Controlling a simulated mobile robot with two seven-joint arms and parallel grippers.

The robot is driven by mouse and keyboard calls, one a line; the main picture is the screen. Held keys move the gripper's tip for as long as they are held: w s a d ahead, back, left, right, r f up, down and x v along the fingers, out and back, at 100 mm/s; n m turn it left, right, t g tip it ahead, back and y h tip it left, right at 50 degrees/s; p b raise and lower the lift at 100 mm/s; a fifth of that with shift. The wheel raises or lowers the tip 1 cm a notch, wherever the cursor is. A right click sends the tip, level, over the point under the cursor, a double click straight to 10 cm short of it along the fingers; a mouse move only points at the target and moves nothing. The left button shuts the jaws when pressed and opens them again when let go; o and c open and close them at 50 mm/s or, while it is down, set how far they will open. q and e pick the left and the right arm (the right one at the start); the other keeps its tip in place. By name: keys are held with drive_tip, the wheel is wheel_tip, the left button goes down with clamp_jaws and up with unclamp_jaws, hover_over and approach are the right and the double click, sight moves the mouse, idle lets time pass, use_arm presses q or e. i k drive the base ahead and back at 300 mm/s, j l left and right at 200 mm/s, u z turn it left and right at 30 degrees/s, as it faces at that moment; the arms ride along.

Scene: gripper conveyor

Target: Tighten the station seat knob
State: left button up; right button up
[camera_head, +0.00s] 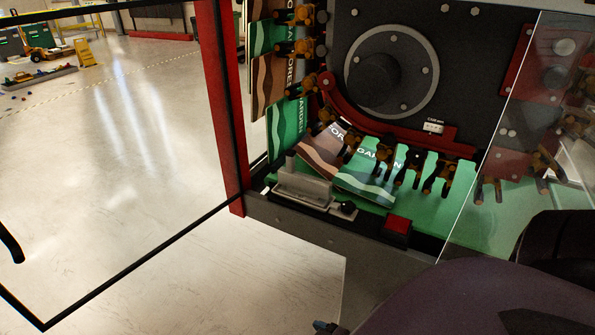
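A small round black knob (347,208) sits at the right end of a grey metal station seat (302,188) on the machine's front ledge. An upright grey plate stands on the seat. I cannot tell from this view how tight the knob is. No gripper is near the knob or the seat. A large dark purple part of my own arm fills the lower right corner. Neither gripper shows clearly; a small dark blue piece at the bottom edge is too cut off to identify.
A red button (397,225) on a dark box is right of the knob. Brown clamps (351,143) hold green and brown pouches (366,177) behind the seat, around a large grey disc (391,70). A clear panel covers the right side. A black-framed clear door stands open at left.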

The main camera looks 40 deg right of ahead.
sight(348, 206)
drive_tip(key=z, duration=1.45)
